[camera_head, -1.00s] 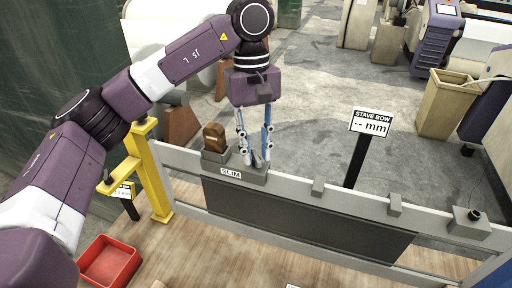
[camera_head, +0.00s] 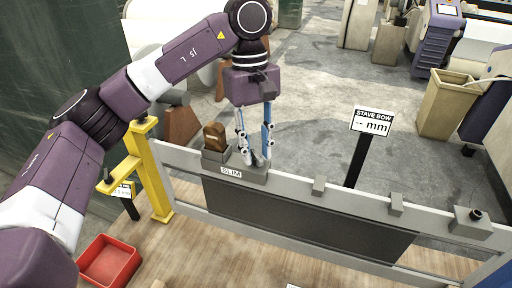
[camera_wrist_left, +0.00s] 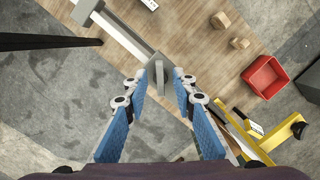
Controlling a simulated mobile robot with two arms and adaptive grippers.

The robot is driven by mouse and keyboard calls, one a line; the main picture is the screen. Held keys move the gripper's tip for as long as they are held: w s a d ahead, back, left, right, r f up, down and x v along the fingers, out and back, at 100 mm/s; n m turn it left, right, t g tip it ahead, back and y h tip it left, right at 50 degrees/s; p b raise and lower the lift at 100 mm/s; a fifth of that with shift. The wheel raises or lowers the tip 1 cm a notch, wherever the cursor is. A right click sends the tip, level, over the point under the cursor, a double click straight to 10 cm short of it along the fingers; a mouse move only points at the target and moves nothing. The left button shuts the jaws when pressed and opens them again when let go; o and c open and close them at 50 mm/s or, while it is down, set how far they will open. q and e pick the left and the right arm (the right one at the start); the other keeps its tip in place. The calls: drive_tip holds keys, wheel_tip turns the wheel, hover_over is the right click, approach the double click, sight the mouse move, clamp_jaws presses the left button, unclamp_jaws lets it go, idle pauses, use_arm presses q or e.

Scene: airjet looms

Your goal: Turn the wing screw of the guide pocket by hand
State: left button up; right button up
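My left gripper (camera_head: 256,160) points down over the grey guide pocket block (camera_head: 250,175) on the pale frame rail, beside the "SLIM" label (camera_head: 231,174). A small grey upright piece, apparently the wing screw (camera_head: 259,159), stands between its fingertips. In the left wrist view, the blue fingers (camera_wrist_left: 160,78) are apart, with the flat grey wing (camera_wrist_left: 159,76) between them and gaps visible on both sides. The wing's lower part and the pocket's inside cannot be made out. My right gripper is not in view.
A brown piece (camera_head: 215,136) sits in a grey holder left of the gripper. A yellow bracket (camera_head: 150,175) stands at the rail's left end. A red tray (camera_head: 110,262) lies on the wooden floor. A "STAVE BOW -- mm" sign (camera_head: 372,121) stands behind the rail.

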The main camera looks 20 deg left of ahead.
use_arm(q)
wheel_tip(320, 180, up, 6)
drive_tip(key=p, duration=0.4)
drive_tip(key=shift+p, duration=0.35)
